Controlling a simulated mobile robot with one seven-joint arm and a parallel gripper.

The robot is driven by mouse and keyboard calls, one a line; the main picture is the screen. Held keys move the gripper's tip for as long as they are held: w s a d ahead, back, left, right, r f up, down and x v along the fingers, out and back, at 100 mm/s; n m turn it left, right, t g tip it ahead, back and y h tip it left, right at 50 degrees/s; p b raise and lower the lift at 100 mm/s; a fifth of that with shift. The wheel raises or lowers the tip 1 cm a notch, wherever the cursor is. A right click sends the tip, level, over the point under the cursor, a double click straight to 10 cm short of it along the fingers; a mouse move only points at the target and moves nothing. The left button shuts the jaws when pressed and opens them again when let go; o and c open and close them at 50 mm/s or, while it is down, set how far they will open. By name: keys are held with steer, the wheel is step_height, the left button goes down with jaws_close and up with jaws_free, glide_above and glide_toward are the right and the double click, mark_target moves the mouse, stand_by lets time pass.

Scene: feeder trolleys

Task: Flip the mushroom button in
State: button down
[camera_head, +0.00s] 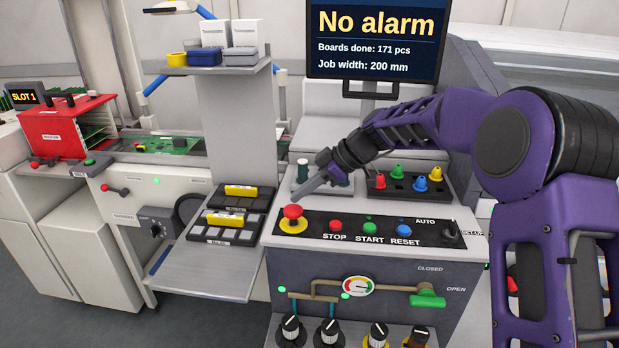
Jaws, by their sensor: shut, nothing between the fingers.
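The red mushroom button (292,212) stands on a yellow round base at the left end of the black control strip. My gripper (300,196) is shut and empty. Its tips are just above the button's red cap in the picture. I cannot tell whether they touch it. My purple arm reaches in from the right over the console. The button's cap looks raised above its yellow base.
Right of the mushroom button are the red STOP (335,225), green START (370,229) and blue RESET (405,231) buttons and the AUTO selector (450,231). A black tray (400,188) holds coloured pieces behind. The monitor (374,40) reads "No alarm".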

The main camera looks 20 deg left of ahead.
steer(key=shift+f, duration=0.75)
steer(key=shift+f, duration=0.1)
